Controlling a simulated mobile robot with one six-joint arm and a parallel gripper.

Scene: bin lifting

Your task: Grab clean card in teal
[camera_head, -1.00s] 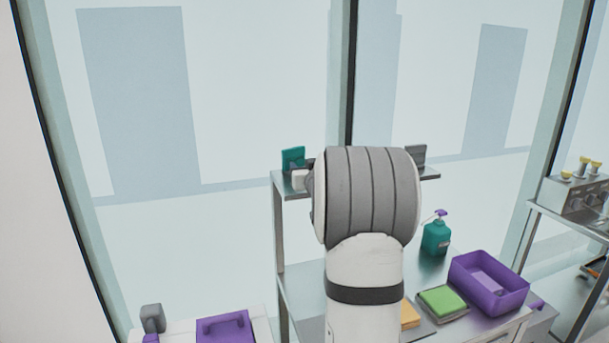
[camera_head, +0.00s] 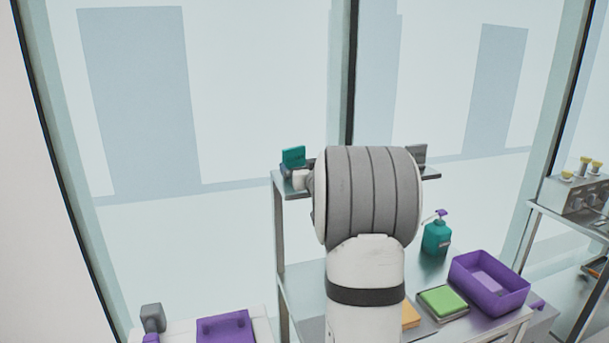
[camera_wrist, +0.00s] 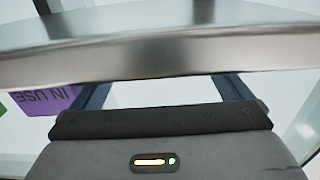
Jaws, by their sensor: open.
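A teal card (camera_head: 293,157) stands at the left end of the upper metal shelf in the head view. My wrist is just right of it, behind my large grey arm joint, and my fingers cannot be made out there. In the wrist view my gripper (camera_wrist: 161,92) is open, its two dark fingers wide apart with nothing seen between them. The fingertips are hidden behind a metal shelf edge (camera_wrist: 160,60) that crosses the view. The teal card cannot be made out in the wrist view.
In the wrist view a purple card reading "IN USE" upside down (camera_wrist: 50,101) is at left. A grey card (camera_head: 417,153) stands at the shelf's right end. Below are a teal pump bottle (camera_head: 436,236), a purple bin (camera_head: 512,297) and a green pad (camera_head: 442,301).

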